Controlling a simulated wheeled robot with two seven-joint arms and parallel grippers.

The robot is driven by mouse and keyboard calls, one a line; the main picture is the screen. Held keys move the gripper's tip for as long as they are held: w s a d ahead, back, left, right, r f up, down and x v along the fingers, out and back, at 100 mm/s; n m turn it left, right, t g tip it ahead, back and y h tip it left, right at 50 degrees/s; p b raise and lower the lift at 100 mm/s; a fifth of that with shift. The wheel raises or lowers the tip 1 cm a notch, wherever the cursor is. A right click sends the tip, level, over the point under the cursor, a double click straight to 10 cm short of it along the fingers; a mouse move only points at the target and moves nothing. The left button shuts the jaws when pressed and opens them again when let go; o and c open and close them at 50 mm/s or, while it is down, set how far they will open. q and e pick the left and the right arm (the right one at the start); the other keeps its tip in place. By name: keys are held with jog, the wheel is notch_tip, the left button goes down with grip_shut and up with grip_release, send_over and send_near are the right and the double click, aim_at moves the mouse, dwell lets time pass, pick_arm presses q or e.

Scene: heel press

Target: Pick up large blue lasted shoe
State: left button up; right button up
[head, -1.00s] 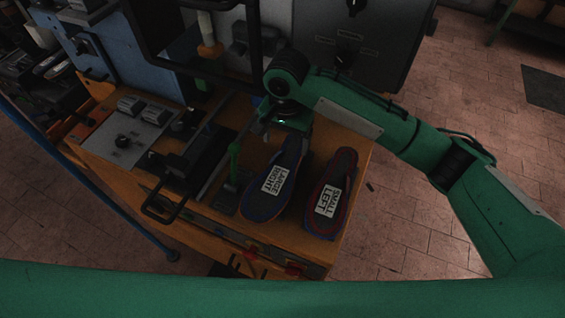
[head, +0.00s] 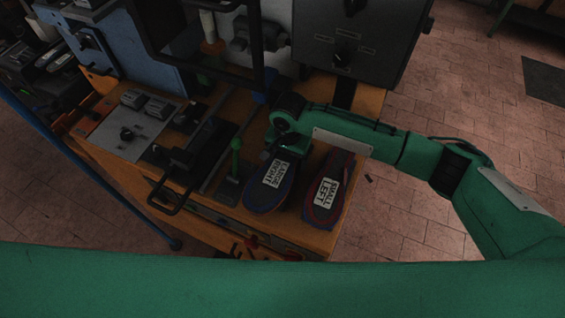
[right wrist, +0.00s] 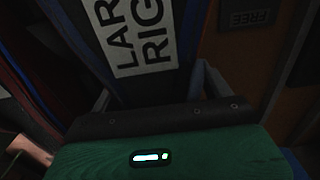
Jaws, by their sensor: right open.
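The large blue lasted shoe (head: 264,200) lies on the wooden bench with a white label reading LARGE RIGHT. In the right wrist view the shoe (right wrist: 155,86) is dark, its label partly cut off by the top edge. My right gripper (head: 281,152) is over the far end of this shoe. In the right wrist view the fingers of my right gripper (right wrist: 153,92) are apart, one to each side of the shoe; I cannot tell whether they touch it. My left gripper is not in view.
A shoe with red edging, labelled SMALL LEFT (head: 322,203), lies close on the right. A green-knobbed lever (head: 236,160) stands just left of the large shoe. The press machine (head: 345,45) rises behind. A plate marked FREE (right wrist: 247,17) shows in the right wrist view.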

jog(key=c, duration=1.3)
jog(key=shift+o, duration=0.2)
jog(key=shift+r, duration=0.1)
